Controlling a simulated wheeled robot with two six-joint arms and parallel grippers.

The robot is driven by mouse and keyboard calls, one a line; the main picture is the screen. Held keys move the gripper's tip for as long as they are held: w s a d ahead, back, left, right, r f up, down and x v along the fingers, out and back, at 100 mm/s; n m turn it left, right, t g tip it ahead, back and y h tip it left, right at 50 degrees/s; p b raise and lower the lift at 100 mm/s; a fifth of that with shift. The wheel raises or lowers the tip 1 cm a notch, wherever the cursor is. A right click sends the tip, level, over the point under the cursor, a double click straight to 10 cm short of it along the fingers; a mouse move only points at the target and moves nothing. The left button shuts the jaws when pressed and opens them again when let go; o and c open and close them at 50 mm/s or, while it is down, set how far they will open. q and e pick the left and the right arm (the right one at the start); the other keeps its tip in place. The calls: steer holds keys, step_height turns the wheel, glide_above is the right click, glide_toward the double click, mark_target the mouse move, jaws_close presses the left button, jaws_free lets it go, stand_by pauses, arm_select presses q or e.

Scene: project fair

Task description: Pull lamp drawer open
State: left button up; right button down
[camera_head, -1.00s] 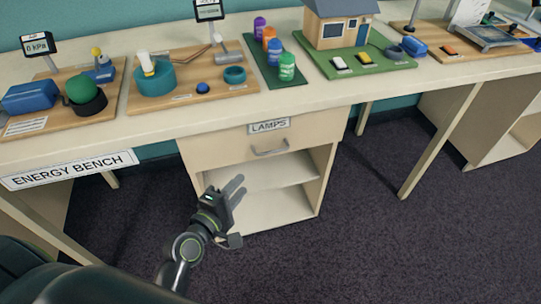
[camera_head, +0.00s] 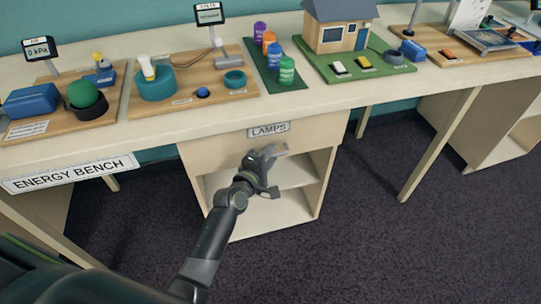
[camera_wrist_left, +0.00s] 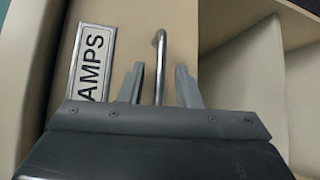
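The lamp drawer (camera_head: 225,150) is the wooden front under the bench top, with a "LAMPS" label (camera_head: 268,130). It looks closed. Its metal handle (camera_wrist_left: 160,62) stands between the two fingers of my left gripper (camera_wrist_left: 160,84) in the left wrist view. The fingers are apart, with a gap on each side of the handle. In the head view my left gripper (camera_head: 263,156) is at the drawer front just below the label and hides most of the handle. The label also shows in the left wrist view (camera_wrist_left: 92,62), left of the fingers. My right gripper is not in view.
Below the drawer is an open cabinet with a shelf (camera_head: 290,174). The bench top (camera_head: 120,128) above carries boards with a blue box, a green ball, bottles (camera_head: 287,70) and a model house (camera_head: 340,28). A bench leg (camera_head: 437,145) stands right. The floor in front is clear.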

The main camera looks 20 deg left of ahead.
arm_select(q)
steer(key=shift+w, duration=0.25)
jaws_close()
steer(key=shift+s+d+f, duration=0.1)
steer(key=shift+f, duration=0.05)
